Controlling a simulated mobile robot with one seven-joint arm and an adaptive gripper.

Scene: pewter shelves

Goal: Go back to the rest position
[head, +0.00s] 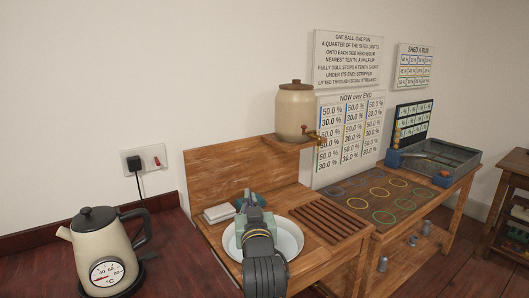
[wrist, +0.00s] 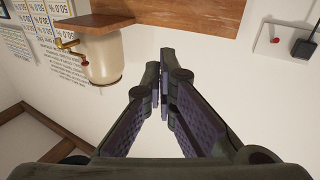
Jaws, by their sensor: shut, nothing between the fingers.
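My gripper (head: 248,203) shows in the head view at the end of my grey arm, in front of the white round basin (head: 292,238) and hiding much of it. In the wrist view, the fingers of my gripper (wrist: 160,88) come together at the tips, with nothing between them. The wrist picture is upside down: the cream jar with a brass tap (wrist: 102,58) hangs at the upper left, apart from the fingers.
A cream kettle (head: 100,248) stands on the dark red counter at left. The cream jar (head: 295,112) sits on a wooden shelf. A slatted wooden rack (head: 328,216) lies right of the basin, then a board with coloured rings (head: 378,192) and a grey tray (head: 436,155).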

